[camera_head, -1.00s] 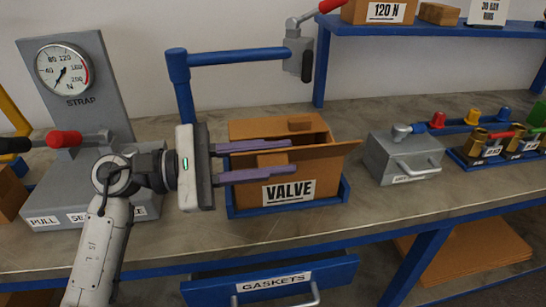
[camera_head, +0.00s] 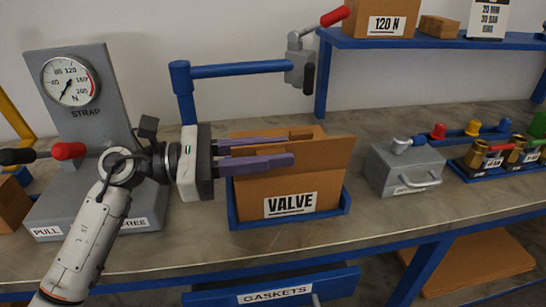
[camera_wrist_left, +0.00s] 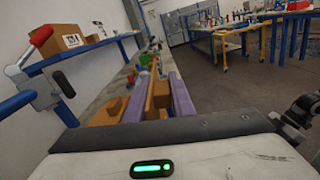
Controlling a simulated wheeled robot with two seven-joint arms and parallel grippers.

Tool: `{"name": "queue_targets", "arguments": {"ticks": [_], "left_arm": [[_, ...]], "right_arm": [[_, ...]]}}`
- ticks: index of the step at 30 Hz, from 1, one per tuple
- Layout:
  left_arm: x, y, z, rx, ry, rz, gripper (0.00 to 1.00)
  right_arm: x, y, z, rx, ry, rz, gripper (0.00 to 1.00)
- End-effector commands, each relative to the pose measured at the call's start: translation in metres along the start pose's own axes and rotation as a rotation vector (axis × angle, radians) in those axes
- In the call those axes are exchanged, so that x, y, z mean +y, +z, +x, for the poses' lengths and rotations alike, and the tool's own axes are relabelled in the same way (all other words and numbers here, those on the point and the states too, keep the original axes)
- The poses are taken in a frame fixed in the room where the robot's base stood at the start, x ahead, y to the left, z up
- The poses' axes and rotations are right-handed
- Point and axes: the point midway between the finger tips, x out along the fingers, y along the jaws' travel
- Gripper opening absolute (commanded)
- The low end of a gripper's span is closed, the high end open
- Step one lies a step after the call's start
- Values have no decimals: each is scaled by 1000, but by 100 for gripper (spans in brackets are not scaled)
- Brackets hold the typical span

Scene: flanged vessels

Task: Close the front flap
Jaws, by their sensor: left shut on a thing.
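The brown VALVE box (camera_head: 258,205) stands in a blue tray (camera_head: 234,214) on the bench. Its front flap (camera_head: 325,155) stands up along the near side and hides the inside of the box. My left gripper (camera_head: 292,150) comes in from the left with its purple fingers level, one on each side of the flap. In the left wrist view a brown piece, seemingly the flap or its tab (camera_wrist_left: 160,95), lies between the fingers. The gripper is shut on it. A small brown block (camera_head: 300,133) shows behind the fingers. My right gripper is not in view.
A blue post with a horizontal arm (camera_head: 235,70) stands behind the box. A gauge stand (camera_head: 90,120) is at left, a grey handled case (camera_head: 405,168) at right. A blue GASKETS drawer (camera_head: 275,290) is below the bench edge.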

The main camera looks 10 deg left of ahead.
Motion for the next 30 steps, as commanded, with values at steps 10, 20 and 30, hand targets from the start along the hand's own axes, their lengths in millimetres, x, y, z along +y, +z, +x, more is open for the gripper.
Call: {"name": "queue_targets", "arguments": {"ticks": [10, 20, 30], "left_arm": [[11, 1, 0, 2, 0, -140, 0], [12, 1, 0, 1, 0, -161, 0], [12, 1, 0, 1, 0, -159, 38]], "right_arm": [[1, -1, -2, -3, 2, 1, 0], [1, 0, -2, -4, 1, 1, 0], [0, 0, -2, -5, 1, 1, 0]]}}
